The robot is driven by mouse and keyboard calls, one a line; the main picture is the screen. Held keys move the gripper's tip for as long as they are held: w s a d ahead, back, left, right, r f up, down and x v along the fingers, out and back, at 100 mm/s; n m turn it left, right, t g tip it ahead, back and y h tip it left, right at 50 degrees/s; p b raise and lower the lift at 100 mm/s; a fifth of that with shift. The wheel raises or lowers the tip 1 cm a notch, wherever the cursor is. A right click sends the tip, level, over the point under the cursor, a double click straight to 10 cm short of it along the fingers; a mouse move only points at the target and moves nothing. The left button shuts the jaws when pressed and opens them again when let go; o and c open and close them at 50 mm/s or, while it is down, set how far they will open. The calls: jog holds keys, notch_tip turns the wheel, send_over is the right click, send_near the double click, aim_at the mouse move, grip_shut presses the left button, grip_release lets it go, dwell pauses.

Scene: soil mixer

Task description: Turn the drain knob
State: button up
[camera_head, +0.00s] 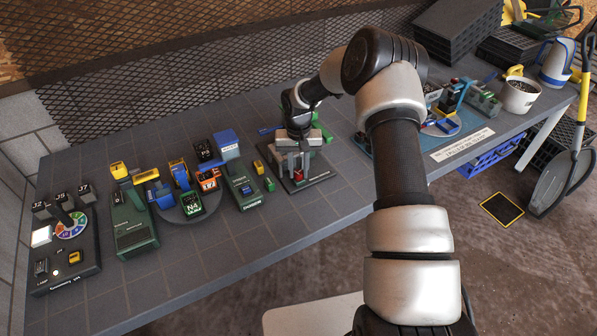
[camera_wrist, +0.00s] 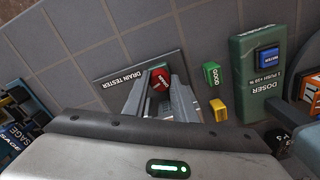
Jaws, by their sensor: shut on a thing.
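The drain tester (camera_wrist: 115,80) is a dark plate lettered "DRAIN TESTER" in the wrist view. It also shows on the table in the head view (camera_head: 322,178). The red drain knob (camera_wrist: 160,76) with white lettering sits on it. My gripper (camera_wrist: 161,88) reaches down over the plate, with one grey finger on each side of the knob, shut on it. The fingers and palm hide the knob's lower part and some of the plate. In the head view, my gripper (camera_head: 296,167) covers most of the tester, and a bit of red shows beside the fingers.
The green doser (camera_wrist: 265,85) with a blue button stands to the right in the wrist view. Small green (camera_wrist: 211,73) and yellow (camera_wrist: 218,109) blocks stand between it and the tester. A round turntable (camera_head: 198,211) with modules is farther left in the head view. The table's front strip is clear.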

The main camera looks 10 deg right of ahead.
aim_at(298, 172)
jog(key=n+b, duration=0.1)
jog(key=n, duration=0.2)
jog(key=shift+n, duration=0.4)
jog(key=n, duration=0.3)
jog(key=shift+b, duration=0.3)
jog(key=n, duration=0.4)
jog(key=shift+n, duration=1.8)
jog(key=o, duration=0.8)
notch_tip(298, 172, up, 18)
jog(key=shift+f+p, duration=0.25)
jog(key=shift+p, duration=0.15)
